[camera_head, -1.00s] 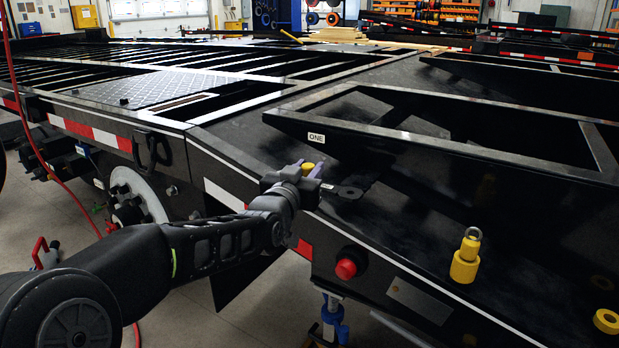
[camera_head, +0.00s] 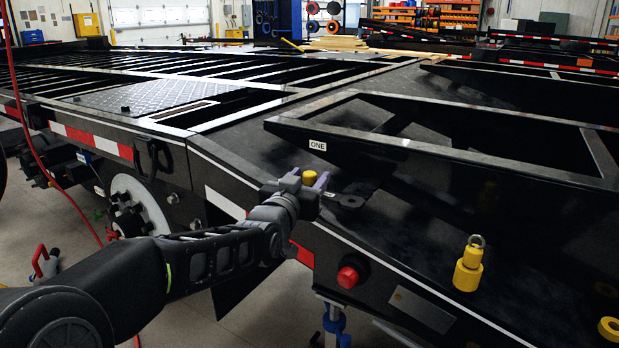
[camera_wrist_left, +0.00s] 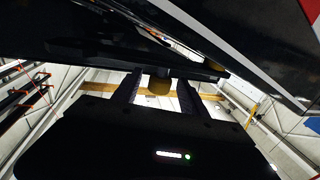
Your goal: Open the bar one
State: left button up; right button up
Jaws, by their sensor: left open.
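The bar one is a black metal frame (camera_head: 395,137) on the trailer, with a white label "ONE" (camera_head: 317,146) at its left front corner. It lies low against the dark deck. My right gripper is not in view.
A yellow pin with a ring (camera_head: 468,265) stands on the deck at right, and a yellow ring (camera_head: 609,328) lies at the lower right. A red light (camera_head: 351,272) sticks out of the trailer's side. A red hose (camera_head: 62,185) hangs at left.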

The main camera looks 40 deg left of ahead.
pick_arm(q)
jog(key=v, duration=0.7)
jog(key=shift+p, duration=0.45)
jog(key=shift+s, duration=0.1)
